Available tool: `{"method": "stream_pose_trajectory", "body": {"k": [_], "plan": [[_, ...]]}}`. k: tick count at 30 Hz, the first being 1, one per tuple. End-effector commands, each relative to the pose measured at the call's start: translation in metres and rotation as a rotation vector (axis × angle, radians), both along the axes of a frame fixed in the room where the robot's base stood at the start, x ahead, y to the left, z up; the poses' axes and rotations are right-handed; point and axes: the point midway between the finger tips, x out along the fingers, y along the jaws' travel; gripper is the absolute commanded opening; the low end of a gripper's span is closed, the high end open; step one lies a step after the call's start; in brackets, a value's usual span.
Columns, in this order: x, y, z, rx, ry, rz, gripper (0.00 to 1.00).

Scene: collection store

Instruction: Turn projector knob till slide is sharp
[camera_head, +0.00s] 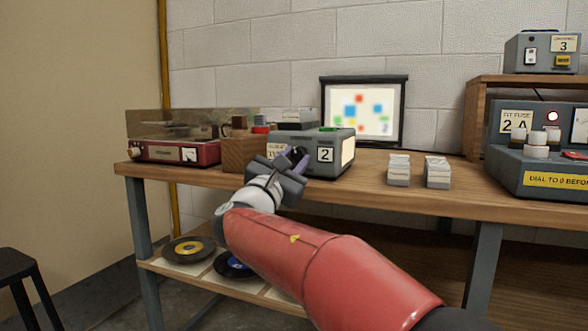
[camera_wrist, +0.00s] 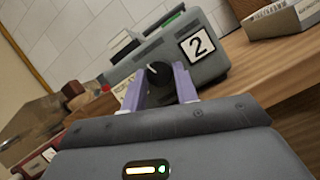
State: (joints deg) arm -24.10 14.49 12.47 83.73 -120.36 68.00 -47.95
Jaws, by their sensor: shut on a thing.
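The grey slide projector (camera_head: 340,168) with a "2" label stands on the wooden bench; it also shows in the wrist view (camera_wrist: 212,68). Its black knob (camera_wrist: 158,72) has a light pointer mark and sits on the front face. My gripper (camera_head: 294,158) is at that face, its two purple fingers shut on the knob, one on each side, as the wrist view (camera_wrist: 158,84) shows. The screen (camera_head: 362,112) behind shows a slide of coloured squares that looks blurred, with soft edges. My gripper hides part of the projector's front.
A red record player (camera_head: 172,152) and a wooden box (camera_head: 240,152) stand left of the projector. Two white stacks (camera_head: 399,170) (camera_head: 437,171) stand to the right. A grey fuse unit (camera_head: 520,165) is at far right. Records (camera_head: 189,249) lie on the lower shelf.

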Motion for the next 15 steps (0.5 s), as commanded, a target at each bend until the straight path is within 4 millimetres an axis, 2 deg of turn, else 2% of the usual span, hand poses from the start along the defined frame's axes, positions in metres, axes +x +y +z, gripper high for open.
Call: {"method": "stream_pose_trajectory", "body": {"k": [3, 11, 12, 15], "plan": [[0.0001, 0.0013, -0.0005, 0.070, -0.026, 0.001, 0.07], [0.0001, 0.0009, 0.0004, 0.076, -0.027, 0.001, 0.07], [0.0001, 0.0009, 0.0004, 0.076, -0.027, 0.001, 0.33], [0.0001, 0.0009, 0.0004, 0.075, -0.026, 0.001, 0.47]]}}
